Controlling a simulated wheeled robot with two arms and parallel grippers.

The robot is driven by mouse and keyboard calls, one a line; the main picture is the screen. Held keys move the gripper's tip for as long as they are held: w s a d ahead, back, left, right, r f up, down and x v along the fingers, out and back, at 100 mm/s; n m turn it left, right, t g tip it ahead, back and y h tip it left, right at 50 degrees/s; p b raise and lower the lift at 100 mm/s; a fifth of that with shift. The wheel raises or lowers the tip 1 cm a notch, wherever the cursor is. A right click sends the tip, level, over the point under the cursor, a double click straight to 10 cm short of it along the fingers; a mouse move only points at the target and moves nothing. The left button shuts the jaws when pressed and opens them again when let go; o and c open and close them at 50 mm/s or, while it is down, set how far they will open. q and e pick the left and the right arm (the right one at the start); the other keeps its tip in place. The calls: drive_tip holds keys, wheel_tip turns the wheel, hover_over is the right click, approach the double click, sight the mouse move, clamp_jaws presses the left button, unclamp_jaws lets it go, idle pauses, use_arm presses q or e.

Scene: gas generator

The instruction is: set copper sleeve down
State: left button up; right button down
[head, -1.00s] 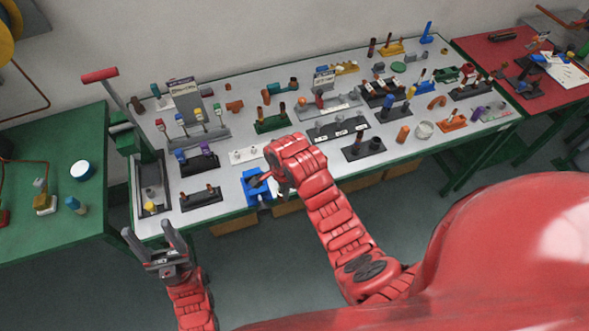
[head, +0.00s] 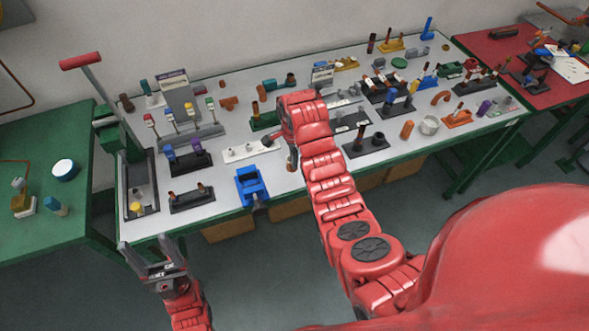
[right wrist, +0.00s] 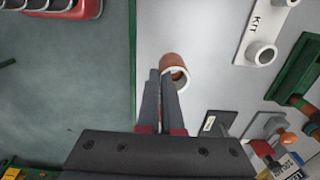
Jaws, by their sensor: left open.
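The copper sleeve (right wrist: 174,66) is a short orange-brown tube with a pale rim, at my right gripper's fingertips (right wrist: 162,78) in the right wrist view. The fingers are close together and shut on it; they cover part of its side. In the head view the sleeve (head: 291,158) shows small below my right gripper, over the grey tabletop right of the blue vise. I cannot tell whether it touches the table. My left gripper (head: 150,260) is open and empty in front of the table's left front edge.
The blue vise (head: 250,184) stands at the table's front edge. A white kit strip (head: 250,151) lies behind it, and a dark stand with pegs (head: 366,143) stands to the right. Tabletop around the sleeve is mostly bare. A lever press (head: 132,150) stands far left.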

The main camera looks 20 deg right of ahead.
drive_tip(key=shift+w+d, duration=0.25)
drive_tip(key=shift+w, duration=0.1)
wheel_tip(320, 180, down, 2)
drive_tip(key=shift+f+p, duration=0.2)
drive_tip(key=shift+p, duration=0.8)
drive_tip(key=shift+f, duration=0.5)
drive_tip(key=shift+w+f, duration=0.1)
drive_tip(key=shift+f, duration=0.05)
drive_tip(key=c, duration=1.5)
unclamp_jaws()
drive_tip(key=o, duration=0.4)
